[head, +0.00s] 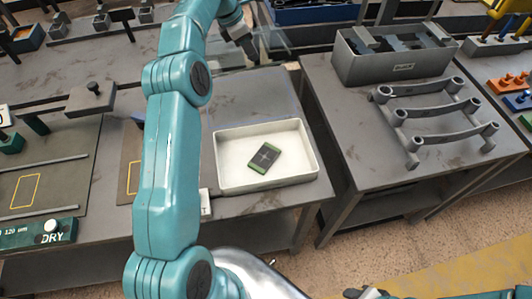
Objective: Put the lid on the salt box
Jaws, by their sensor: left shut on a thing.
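The salt box, a white open tray (270,182), stands on the grey bench in the middle of the head view. Pale salt covers its floor, and a dark piece with green edges (263,157) lies in it. My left gripper (248,42) is beyond the box's far edge, partly hidden by my teal arm. It is shut on a faint see-through pane (272,47) that looks like the lid. The pane's edges are hard to make out, and it is apart from the box. Only a dark bit of my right gripper (368,293) shows at the bottom edge.
A grey bin (392,68) and a grey rack with curved bars (432,112) stand on the right bench. A gap separates the benches. A dark mat (50,180) and a green "DRY" block (38,233) are at left.

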